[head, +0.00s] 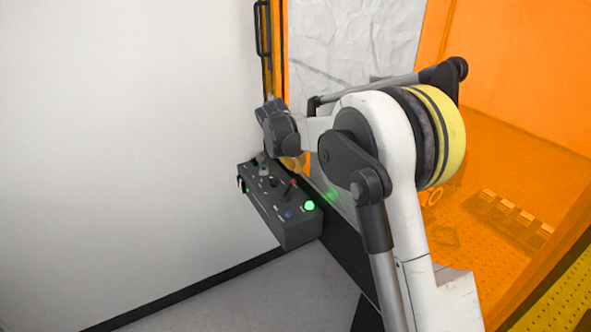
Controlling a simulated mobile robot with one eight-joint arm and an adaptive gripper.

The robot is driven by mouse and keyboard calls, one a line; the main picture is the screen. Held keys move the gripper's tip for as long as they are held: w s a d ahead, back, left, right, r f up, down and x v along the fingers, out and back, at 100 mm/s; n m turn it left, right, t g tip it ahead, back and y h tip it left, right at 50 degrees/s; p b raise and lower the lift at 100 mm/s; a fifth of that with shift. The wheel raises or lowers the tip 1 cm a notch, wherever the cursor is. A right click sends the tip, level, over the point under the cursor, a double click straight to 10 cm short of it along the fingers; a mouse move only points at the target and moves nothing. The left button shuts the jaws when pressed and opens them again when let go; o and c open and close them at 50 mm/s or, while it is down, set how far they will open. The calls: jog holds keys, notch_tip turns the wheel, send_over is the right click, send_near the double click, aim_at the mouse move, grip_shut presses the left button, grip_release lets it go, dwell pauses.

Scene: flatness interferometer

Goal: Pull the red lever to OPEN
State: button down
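My gripper (279,133) shows as a dark grey shape at the end of my arm, above the box's far end in the picture. It appears apart from the lever. Its fingertips cannot be made out, so I cannot tell whether it is open or shut.
The box also carries a lit green lamp (309,205), a blue button (289,214) and other small controls. A blank white wall (120,130) fills the left. Orange transparent panels (520,80) enclose a perforated plate on the right. A dark handle (262,28) is at the top.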

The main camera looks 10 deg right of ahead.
aim_at(289, 189)
jog(key=b+x, duration=0.2)
jog(key=x, duration=0.5)
jog(key=shift+w+f, duration=0.1)
jog(key=shift+f, duration=0.1)
jog(key=shift+a+r+t+h, duration=0.4)
jog(key=shift+a+r+h, duration=0.1)
jog(key=shift+h, duration=0.4)
jog(key=shift+a+r+h, duration=0.1)
jog(key=shift+a+h, duration=0.1)
jog(key=shift+h, duration=0.1)
jog(key=a+h, duration=0.1)
jog(key=s+a+r+n+t+h, duration=0.1)
jog(key=h, duration=0.1)
jog(key=shift+s+a+t+b, duration=0.1)
jog(key=shift+a+t+b, duration=0.1)
jog(key=shift+t+b, duration=0.15)
jog(key=shift+s+a+r, duration=0.2)
jog(key=shift+a, duration=0.3)
jog(key=shift+s+a, duration=0.3)
jog(key=shift+a, duration=0.65)
jog(key=shift+p, duration=0.3)
